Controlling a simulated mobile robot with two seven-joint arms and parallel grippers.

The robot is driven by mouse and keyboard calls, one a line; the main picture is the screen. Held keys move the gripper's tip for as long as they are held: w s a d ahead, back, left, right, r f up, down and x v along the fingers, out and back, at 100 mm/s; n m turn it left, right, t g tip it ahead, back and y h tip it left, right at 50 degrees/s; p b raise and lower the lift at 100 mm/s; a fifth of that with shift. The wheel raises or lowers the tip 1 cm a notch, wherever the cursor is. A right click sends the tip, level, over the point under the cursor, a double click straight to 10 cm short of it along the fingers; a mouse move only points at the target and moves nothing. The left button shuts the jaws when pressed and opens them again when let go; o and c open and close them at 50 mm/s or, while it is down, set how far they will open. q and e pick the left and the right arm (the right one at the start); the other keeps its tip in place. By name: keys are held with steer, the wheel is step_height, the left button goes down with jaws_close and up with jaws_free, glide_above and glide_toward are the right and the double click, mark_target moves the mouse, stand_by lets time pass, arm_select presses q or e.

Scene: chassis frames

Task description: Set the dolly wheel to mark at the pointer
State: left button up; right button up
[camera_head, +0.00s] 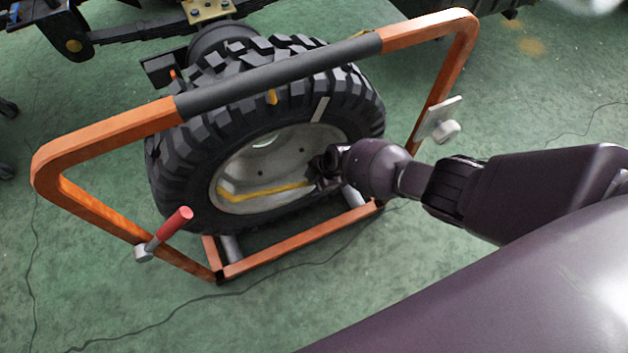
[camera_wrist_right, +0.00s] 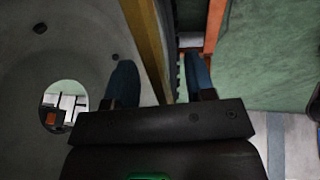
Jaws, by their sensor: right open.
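The wheel (camera_head: 360,100), a black knobby tyre on a pale rim (camera_head: 240,170), stands upright in the orange dolly (camera_head: 105,215). A yellow bar (camera_head: 255,192) runs across the lower rim. A short yellow strip (camera_head: 271,97) and a pale strip (camera_head: 320,108) show at the tyre's upper part; I cannot tell for sure which is mark or pointer. My right gripper (camera_head: 318,175) is at the rim's right side, by the bar's right end. In the wrist view its two open fingers (camera_wrist_right: 160,82) stand either side of the yellow bar (camera_wrist_right: 147,40). My left gripper is not in view.
The dolly's top bar with its dark grip (camera_head: 280,75) passes in front of the tyre's top. A red-handled lever (camera_head: 172,228) is on its left leg, and a pale plate with a knob (camera_head: 440,122) on its right. Chassis parts (camera_head: 120,38) are behind. Green floor at front left is clear except for cables.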

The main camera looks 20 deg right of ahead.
steer(key=shift+c, duration=0.2)
jaws_close()
steer(key=shift+r, duration=0.1)
